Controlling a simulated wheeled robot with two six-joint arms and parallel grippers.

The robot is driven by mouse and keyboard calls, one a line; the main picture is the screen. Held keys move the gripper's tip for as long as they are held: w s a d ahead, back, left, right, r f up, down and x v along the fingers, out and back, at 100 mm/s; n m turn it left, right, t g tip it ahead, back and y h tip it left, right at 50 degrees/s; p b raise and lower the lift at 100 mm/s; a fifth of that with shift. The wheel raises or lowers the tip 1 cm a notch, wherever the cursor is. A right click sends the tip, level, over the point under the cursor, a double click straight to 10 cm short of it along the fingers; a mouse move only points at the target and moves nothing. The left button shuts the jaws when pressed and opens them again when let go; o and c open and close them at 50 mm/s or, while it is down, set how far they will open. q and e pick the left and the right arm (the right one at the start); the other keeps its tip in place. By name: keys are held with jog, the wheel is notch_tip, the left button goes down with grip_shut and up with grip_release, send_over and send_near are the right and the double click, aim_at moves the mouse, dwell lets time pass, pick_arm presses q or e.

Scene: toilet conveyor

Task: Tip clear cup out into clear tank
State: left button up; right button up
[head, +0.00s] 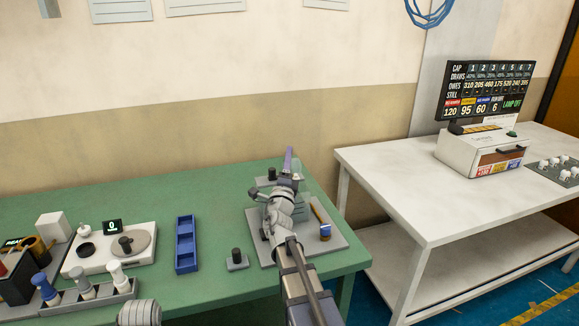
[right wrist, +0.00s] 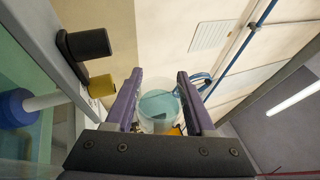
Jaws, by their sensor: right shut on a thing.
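My right gripper (head: 289,164) is over the grey plate at the right part of the green table. In the right wrist view its two purple fingers (right wrist: 158,100) are shut on a clear cup (right wrist: 158,112), which sits between them. A pale blue tint shows inside the cup; I cannot tell how much liquid it holds. In the head view the cup is mostly lost behind the gripper and arm. I cannot make out the clear tank with certainty; the arm covers much of the plate. My left gripper is not in view.
A blue tray (head: 186,244), a white scale (head: 88,255) and a rack (head: 85,302) stand to the left. A white table (head: 390,185) with a display (head: 487,92) is to the right, across a gap.

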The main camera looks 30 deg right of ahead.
jog(key=shift+w+a+r+n+t+y+b, duration=0.1)
jog(key=shift+a+n+t+y+b, duration=0.1)
jog(key=shift+n+t, duration=0.35)
jog(key=shift+a+r+n+t+y+b, duration=0.15)
jog(key=shift+n+t+y, duration=0.1)
jog(key=shift+n, duration=0.6)
jog(key=shift+f, duration=0.1)
dwell(0.3)
